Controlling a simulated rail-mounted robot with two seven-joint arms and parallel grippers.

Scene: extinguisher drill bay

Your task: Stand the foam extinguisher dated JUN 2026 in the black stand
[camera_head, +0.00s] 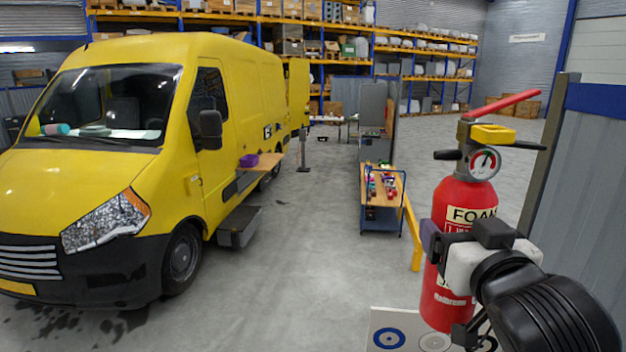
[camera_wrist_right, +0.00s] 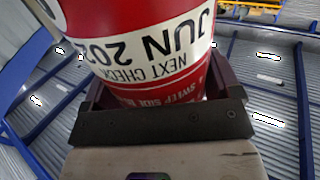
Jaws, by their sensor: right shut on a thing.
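A red foam extinguisher (camera_head: 462,203) stands roughly upright at the right of the head view, with a "FOAM" label, a gauge, a yellow piece and a red lever on top. My right gripper (camera_head: 455,245) is shut around its body. In the right wrist view the extinguisher (camera_wrist_right: 150,35) fills the space between the fingers. Its white label appears upside down there and reads "NEXT CHECK" and "JUN 202", with the last digit out of sight. I cannot make out the black stand for certain; my right arm covers part of that area. My left gripper is not in view.
A white board (camera_head: 378,322) with ring marks lies below the extinguisher. A wooden-topped blue cart (camera_head: 381,212) with small items stands beyond, beside a yellow rail (camera_head: 412,236). A yellow van (camera_head: 160,110) fills the left. A corrugated panel (camera_head: 590,190) bounds the right. The middle floor is clear.

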